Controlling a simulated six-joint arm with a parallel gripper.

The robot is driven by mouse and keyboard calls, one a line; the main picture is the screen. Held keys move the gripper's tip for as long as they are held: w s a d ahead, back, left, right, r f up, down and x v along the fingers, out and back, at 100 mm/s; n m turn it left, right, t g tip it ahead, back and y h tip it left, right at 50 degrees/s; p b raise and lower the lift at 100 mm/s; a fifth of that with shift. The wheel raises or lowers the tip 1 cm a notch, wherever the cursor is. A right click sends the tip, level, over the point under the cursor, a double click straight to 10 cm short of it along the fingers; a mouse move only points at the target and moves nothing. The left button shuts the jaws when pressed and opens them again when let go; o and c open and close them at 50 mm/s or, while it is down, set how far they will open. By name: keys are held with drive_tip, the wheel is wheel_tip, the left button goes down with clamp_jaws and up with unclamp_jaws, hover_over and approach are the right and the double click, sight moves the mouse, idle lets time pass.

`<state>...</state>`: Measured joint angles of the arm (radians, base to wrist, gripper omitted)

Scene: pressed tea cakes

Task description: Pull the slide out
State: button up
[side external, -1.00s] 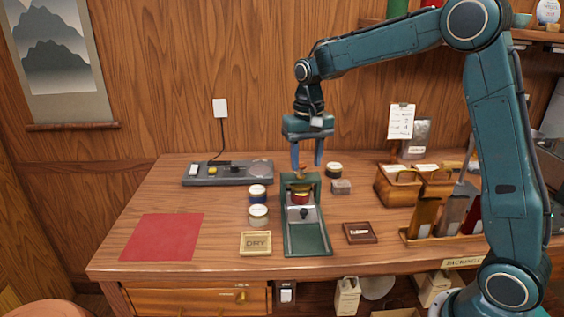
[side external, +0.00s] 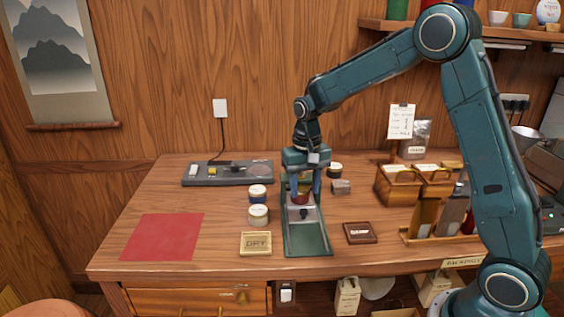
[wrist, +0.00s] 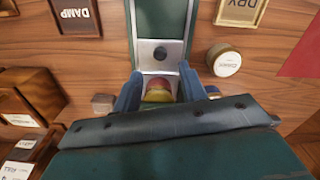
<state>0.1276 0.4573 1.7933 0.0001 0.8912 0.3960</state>
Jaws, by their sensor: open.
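A green press (side external: 312,238) with a long channel stands on the table. A grey slide plate with a dark round knob (side external: 304,213) lies in the channel; the knob also shows in the wrist view (wrist: 160,53). My gripper (side external: 305,192) is open and lowered over the back of the press. Its blue fingers are on either side of a red and yellow round piece (wrist: 159,88) behind the knob. I cannot tell whether they touch it. My gripper body hides the back of the press in the wrist view.
A red mat (side external: 162,237) lies far left. Wooden boxes (side external: 398,190) stand at right.

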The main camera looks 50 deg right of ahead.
sight(304, 210)
drive_tip(key=shift+f, duration=3)
clamp_jaws()
